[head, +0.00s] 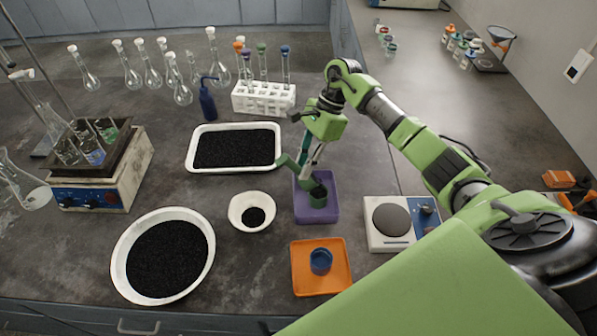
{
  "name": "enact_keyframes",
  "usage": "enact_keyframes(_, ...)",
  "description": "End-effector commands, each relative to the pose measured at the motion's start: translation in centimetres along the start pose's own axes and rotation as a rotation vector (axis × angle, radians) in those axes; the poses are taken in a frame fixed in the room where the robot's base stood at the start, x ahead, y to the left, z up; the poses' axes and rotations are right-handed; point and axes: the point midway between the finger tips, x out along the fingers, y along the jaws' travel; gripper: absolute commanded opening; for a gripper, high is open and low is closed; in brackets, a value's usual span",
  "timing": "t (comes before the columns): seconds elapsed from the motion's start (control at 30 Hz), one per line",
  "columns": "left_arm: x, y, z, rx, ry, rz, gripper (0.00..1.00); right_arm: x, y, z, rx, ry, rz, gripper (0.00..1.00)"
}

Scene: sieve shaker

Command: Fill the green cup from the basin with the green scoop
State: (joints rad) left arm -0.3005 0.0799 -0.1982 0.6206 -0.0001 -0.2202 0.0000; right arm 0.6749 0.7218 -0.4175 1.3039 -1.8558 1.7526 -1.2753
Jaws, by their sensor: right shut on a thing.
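The white round basin (120,285), full of black grains, stands at the front left. The green cup (318,199) stands in the purple tray (318,216) at the middle; its contents are hard to make out. My right gripper (311,160) is above the purple tray, pointing down, shut on the green scoop (286,162). The scoop is tilted and its lower part is close over the cup. Whether scoop and cup touch, and whether grains are in the scoop, I cannot tell. My left gripper is out of view.
A white rectangular tray (192,164) of black grains and a small white bowl (238,203) are left of the purple tray. An orange tray (303,284) with a blue cup (320,261) is in front. A scale (390,218) stands right, a test-tube rack (263,98) behind.

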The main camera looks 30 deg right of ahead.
Motion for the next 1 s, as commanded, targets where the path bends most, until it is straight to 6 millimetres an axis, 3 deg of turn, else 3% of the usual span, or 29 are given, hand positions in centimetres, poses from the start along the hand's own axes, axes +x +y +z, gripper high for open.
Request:
enact_keyframes(0.03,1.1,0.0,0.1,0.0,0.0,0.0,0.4,0.4,-0.1,-0.5,0.0,-0.024,-0.004,0.0)
enact_keyframes(1.0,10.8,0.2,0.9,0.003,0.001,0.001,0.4,-0.7,0.4,-3.3,-0.061,-0.417,-0.041,0.0)
